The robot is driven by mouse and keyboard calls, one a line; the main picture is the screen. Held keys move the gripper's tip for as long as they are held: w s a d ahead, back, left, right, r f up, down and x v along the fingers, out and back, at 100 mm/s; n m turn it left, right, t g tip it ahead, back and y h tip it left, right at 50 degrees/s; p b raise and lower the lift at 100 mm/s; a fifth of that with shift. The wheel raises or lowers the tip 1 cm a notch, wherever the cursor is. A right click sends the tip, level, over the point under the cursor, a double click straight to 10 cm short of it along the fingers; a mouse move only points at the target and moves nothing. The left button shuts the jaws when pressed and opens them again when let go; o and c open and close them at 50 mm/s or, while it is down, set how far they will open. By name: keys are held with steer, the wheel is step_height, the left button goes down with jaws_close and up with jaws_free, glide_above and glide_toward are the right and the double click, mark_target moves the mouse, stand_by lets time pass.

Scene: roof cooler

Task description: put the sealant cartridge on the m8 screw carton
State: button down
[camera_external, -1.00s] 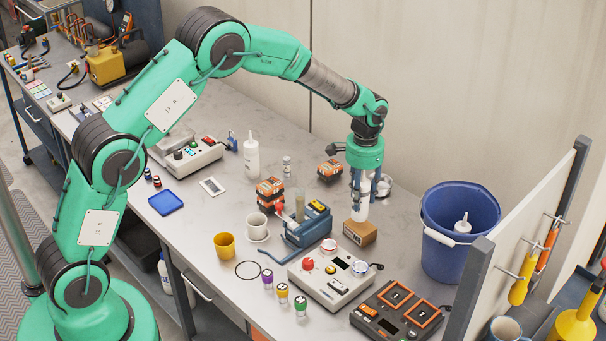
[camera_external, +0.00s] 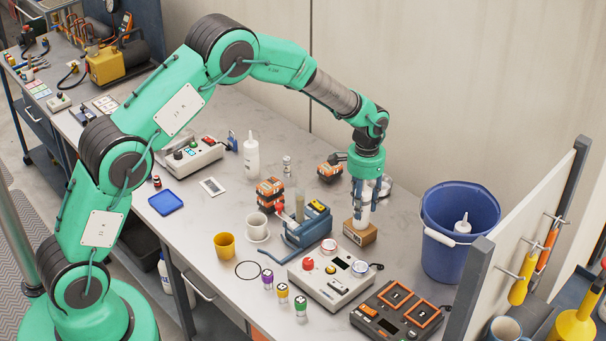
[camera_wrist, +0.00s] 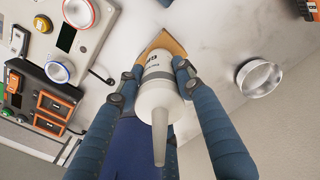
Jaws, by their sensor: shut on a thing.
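The sealant cartridge (camera_external: 362,216) is white with a grey nozzle, which points toward the camera in the wrist view (camera_wrist: 160,95). My gripper (camera_external: 363,202) is shut on it, one finger on each side. The cartridge is about upright, with its base at the top of the brown m8 screw carton (camera_external: 360,235). The carton lies on the bench and its edge shows behind the cartridge in the wrist view (camera_wrist: 168,41). The cartridge hides part of the carton's top, and I cannot tell whether its base is touching all round.
A grey control box (camera_external: 335,277) and a dark box with orange frames (camera_external: 393,312) stand in front. A blue tool caddy (camera_external: 307,229) is left of the carton. A blue bucket (camera_external: 459,262) stands to the right. A shiny metal dish (camera_wrist: 259,78) lies close by.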

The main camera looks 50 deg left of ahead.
stand_by(0.3)
steer(key=c, duration=1.2)
jaws_free()
steer(key=shift+f, duration=0.1)
steer(key=shift+o, duration=0.2)
step_height(320, 180, up, 12)
steer(key=shift+r+p, duration=0.15)
steer(key=shift+p, duration=0.15)
